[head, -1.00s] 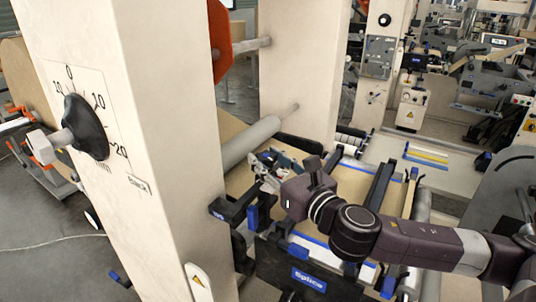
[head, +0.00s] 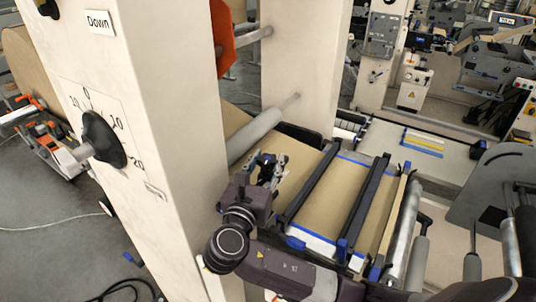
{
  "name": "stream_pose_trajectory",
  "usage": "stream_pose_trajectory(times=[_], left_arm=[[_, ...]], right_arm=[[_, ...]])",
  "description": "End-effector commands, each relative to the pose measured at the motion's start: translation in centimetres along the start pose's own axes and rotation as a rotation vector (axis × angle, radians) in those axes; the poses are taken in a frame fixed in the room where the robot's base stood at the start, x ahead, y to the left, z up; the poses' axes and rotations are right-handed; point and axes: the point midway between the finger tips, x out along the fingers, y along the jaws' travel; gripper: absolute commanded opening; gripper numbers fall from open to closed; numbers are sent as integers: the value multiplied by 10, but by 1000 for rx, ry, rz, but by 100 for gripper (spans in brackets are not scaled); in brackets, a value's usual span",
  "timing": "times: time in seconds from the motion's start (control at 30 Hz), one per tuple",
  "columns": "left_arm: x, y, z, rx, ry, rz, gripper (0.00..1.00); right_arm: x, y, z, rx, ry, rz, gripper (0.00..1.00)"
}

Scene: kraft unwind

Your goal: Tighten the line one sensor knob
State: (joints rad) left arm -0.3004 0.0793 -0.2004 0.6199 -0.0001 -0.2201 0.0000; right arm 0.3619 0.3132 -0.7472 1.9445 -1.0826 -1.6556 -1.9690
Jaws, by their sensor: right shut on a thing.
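My right gripper (head: 268,170) is in the middle of the head view, at the left edge of the brown web, just past the cream column. Its dark arm comes in from the bottom right. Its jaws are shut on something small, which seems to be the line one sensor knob. The fingers hide it, so its shape and how tight it sits cannot be seen. My left gripper is not in view.
The cream column (head: 165,100) stands close on the left, with a black dial knob (head: 104,139) on its face. A grey roller (head: 254,135) lies behind the gripper. Black crossbars (head: 362,205) span the brown web (head: 335,195) to the right.

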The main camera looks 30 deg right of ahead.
Motion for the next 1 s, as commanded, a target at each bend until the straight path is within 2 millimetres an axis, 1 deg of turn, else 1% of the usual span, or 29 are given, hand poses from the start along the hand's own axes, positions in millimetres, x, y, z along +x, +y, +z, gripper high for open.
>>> stream_pose_trajectory(times=[0.03, 0.2, 0.4, 0.9, 0.93, 1.0], left_arm=[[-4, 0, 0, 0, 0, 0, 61], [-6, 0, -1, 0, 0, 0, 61], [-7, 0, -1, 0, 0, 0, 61], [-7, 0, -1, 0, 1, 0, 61], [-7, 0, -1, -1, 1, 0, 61], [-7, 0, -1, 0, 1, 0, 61]], right_arm=[[1, 2, 10, 12, -15, -27, 10], [1, 2, 10, 12, -17, -106, 10], [2, 2, 10, 11, -20, -155, 10], [2, 2, 10, 12, -22, -169, 10], [2, 2, 10, 12, -22, -169, 38], [2, 2, 10, 12, -21, -170, 45]])
